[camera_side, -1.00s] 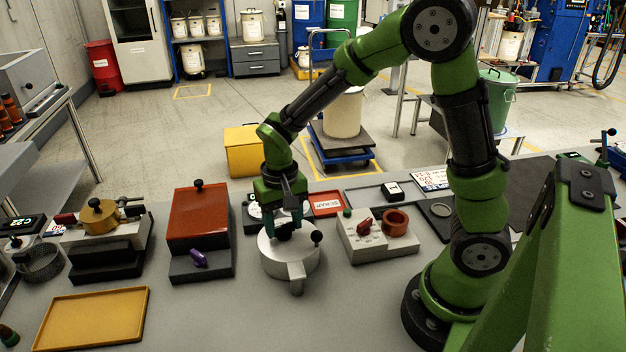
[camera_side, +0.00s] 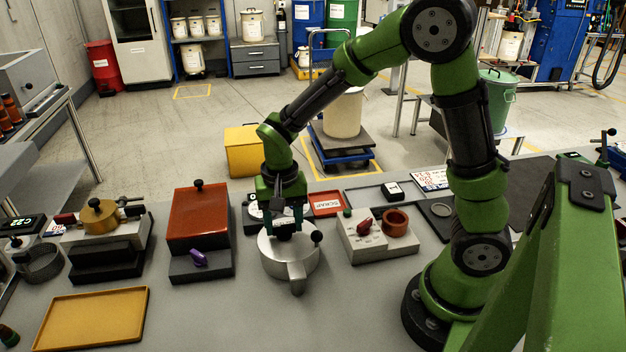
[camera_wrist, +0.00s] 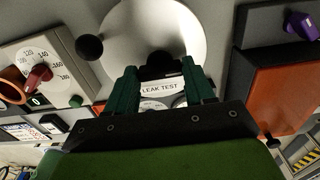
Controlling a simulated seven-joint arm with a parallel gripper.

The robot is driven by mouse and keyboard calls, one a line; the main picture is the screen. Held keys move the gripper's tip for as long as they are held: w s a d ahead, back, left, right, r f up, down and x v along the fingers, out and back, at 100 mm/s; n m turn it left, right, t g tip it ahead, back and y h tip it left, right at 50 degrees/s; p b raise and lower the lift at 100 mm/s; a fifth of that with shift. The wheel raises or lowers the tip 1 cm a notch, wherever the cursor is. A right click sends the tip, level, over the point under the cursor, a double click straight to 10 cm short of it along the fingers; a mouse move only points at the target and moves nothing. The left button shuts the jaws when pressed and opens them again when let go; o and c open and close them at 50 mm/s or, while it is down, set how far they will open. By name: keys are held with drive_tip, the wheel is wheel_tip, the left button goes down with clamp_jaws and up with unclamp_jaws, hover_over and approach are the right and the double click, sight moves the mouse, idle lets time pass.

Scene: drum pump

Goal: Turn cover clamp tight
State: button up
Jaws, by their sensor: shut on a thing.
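A round silver pump housing with a flat cover (camera_side: 303,262) stands in the middle of the bench, with a spout at its front. A black ball handle (camera_side: 317,237) sticks up at its right edge; the ball also shows in the wrist view (camera_wrist: 89,46), beside the pale cover (camera_wrist: 150,25). My gripper (camera_side: 284,234) points down over the cover. Its green fingers (camera_wrist: 160,85) are shut on a dark clamp knob (camera_wrist: 160,62) at the cover, which they partly hide. A white "LEAK TEST" label (camera_wrist: 160,87) shows between the fingers.
A dark fixture with a red-orange lid (camera_side: 198,220) and purple knob stands left. A pale dial box (camera_side: 362,240) with a red knob and orange ring stands close right. A yellow tray (camera_side: 92,318) lies front left. The bench front is clear.

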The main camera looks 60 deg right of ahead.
sight(282, 225)
drive_tip(key=o, duration=1)
drive_tip(key=shift+a, duration=0.1)
drive_tip(key=shift+o, duration=0.2)
drive_tip(key=shift+r, duration=0.1)
wheel_tip(282, 225, up, 17)
drive_tip(key=s+n+t+y, duration=0.2)
drive_tip(key=s+n+t, duration=0.3)
drive_tip(key=s, duration=0.6)
drive_tip(key=shift+s+a+t, duration=0.15)
drive_tip(key=shift+s+t, duration=0.1)
drive_tip(key=shift+t, duration=0.85)
